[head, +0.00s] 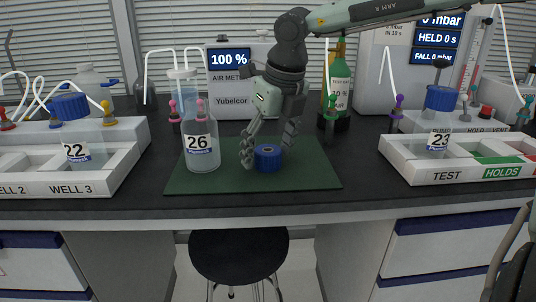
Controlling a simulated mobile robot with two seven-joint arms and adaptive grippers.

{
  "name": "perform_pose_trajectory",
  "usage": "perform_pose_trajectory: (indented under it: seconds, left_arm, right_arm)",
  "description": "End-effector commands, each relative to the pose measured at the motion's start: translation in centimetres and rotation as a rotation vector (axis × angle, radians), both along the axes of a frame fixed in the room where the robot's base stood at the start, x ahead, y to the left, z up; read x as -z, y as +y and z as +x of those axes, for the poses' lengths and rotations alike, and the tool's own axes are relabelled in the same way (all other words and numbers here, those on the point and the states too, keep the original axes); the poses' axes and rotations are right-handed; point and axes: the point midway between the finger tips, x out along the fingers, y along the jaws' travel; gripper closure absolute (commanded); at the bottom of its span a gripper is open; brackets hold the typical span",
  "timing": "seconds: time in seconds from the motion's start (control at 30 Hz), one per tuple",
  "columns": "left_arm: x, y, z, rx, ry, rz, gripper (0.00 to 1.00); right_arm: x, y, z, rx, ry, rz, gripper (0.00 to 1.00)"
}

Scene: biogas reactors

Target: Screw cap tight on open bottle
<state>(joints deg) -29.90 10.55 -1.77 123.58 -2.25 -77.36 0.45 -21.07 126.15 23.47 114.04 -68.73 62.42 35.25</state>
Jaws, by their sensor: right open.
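The open bottle (202,148), labelled 26, stands upright on the green mat (312,176) with no cap on its neck. A blue cap (268,158) lies on the mat to the right of the bottle. My right gripper (268,155) points down over the cap with its fingers open, one on each side of it. I cannot tell whether the fingers touch the cap. My left gripper is not in view.
A white well tray (66,185) with capped bottle 22 (78,150) stands at left. Another tray (452,176) with capped bottle 23 (438,132) stands at right. A green bottle (338,85), the air meter (230,85) and tubes stand behind the mat. The mat's right part is clear.

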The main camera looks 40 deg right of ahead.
Motion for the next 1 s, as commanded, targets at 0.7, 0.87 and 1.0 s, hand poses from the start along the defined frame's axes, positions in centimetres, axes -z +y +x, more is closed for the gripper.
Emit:
perform_pose_trajectory:
  seconds: [0.7, 0.87, 1.0]
  left_arm:
    - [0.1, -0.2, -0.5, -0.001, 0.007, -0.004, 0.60]
    - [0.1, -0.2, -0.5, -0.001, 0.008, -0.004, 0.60]
    - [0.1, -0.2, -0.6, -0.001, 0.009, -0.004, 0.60]
  right_arm:
    - [-0.1, 0.0, 0.0, 0.000, 0.000, 0.000, 0.76]
    - [-1.6, 0.0, 0.1, 0.002, -0.003, 0.000, 0.76]
    - [-4.5, 0.0, 0.1, 0.002, -0.005, -0.001, 0.76]
